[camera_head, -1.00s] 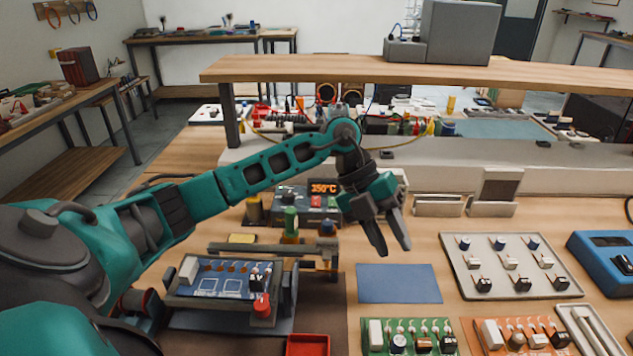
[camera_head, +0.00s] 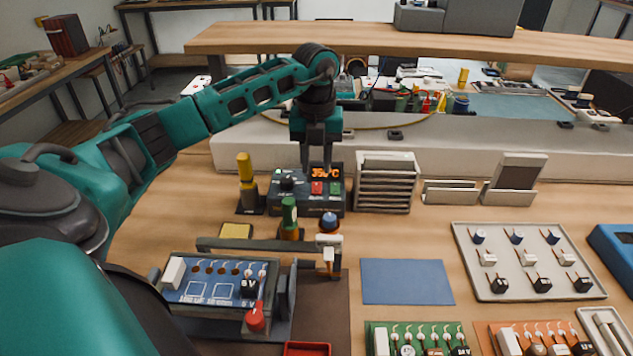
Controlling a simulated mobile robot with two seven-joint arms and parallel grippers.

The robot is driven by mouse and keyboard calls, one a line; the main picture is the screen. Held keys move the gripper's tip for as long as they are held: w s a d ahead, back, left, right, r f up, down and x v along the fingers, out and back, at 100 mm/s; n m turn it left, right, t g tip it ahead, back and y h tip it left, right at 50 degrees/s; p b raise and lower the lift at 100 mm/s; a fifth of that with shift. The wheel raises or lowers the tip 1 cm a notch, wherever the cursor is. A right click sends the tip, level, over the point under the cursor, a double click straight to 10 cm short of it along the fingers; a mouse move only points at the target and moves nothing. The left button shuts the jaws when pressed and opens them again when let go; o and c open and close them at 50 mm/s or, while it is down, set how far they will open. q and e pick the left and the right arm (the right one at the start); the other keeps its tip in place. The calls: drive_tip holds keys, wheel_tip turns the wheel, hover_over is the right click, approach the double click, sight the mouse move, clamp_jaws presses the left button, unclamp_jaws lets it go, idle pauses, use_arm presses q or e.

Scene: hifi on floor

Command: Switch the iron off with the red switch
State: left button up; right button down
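The soldering station (camera_head: 308,204) is a dark box at the back of the bench, with a lit orange display (camera_head: 322,173) that appears to read 350°C, partly covered by my gripper. The red switch (camera_head: 317,188) is on its front below the display, beside a green button (camera_head: 335,188). A dark knob (camera_head: 287,184) is at the left of the front. A yellow-handled tool, which looks like the iron (camera_head: 244,168), stands upright in a dark holder left of the station. My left gripper (camera_head: 317,165) points down just above the red switch, fingers apart and empty. My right gripper is out of view.
A circuit board (camera_head: 215,285) sits in a holder in front of the station, with a bar (camera_head: 255,245) behind it. A slotted rack (camera_head: 386,185) stands close on the right. A raised shelf (camera_head: 420,40) runs above. The blue mat (camera_head: 405,282) is clear.

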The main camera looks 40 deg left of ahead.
sight(316, 192)
use_arm(q)
wheel_tip(316, 192, down, 6)
drive_tip(key=shift+r, duration=0.1)
drive_tip(key=shift+c, duration=0.3)
